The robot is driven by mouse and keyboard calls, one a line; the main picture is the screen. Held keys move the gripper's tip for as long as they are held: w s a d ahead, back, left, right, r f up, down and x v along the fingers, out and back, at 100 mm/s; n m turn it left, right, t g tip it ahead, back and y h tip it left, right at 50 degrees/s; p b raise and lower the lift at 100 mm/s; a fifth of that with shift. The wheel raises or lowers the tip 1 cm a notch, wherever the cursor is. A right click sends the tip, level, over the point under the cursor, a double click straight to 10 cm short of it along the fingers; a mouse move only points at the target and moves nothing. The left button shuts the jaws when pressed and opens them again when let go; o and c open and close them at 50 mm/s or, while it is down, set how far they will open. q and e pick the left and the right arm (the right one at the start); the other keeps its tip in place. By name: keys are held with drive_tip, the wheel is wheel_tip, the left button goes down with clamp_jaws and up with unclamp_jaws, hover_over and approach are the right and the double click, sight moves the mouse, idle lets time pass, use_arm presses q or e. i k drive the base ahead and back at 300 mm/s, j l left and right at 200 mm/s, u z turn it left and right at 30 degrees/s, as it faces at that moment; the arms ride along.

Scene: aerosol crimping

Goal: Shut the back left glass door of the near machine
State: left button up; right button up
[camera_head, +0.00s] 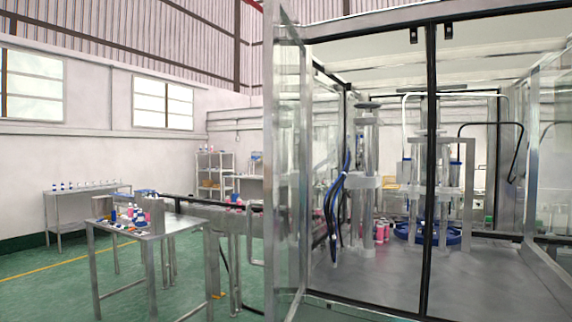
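The near machine (385,287) is a glass enclosure with dark and silver frames that fills the right half of the view. At its left side a tall silver-framed glass door (287,170) stands swung out, seen nearly edge-on. I cannot tell for certain whether this is the back left door. The front glass, with a dark upright (429,170) in the middle, looks closed. Inside are a metal column with blue hoses (335,205), pink cans (383,232) and a blue round base (430,236). Neither of my grippers is in view.
A metal table (150,236) with coloured cans and parts stands left of the machine. A conveyor (222,212) runs from it towards the machine. A bench (85,190) and shelves (213,170) stand by the wall. Green floor (60,290) is free at the lower left.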

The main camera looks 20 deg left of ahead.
sight(285, 202)
drive_tip(key=j, duration=0.7)
drive_tip(key=k+j+z, duration=0.1)
drive_tip(key=j, duration=0.65)
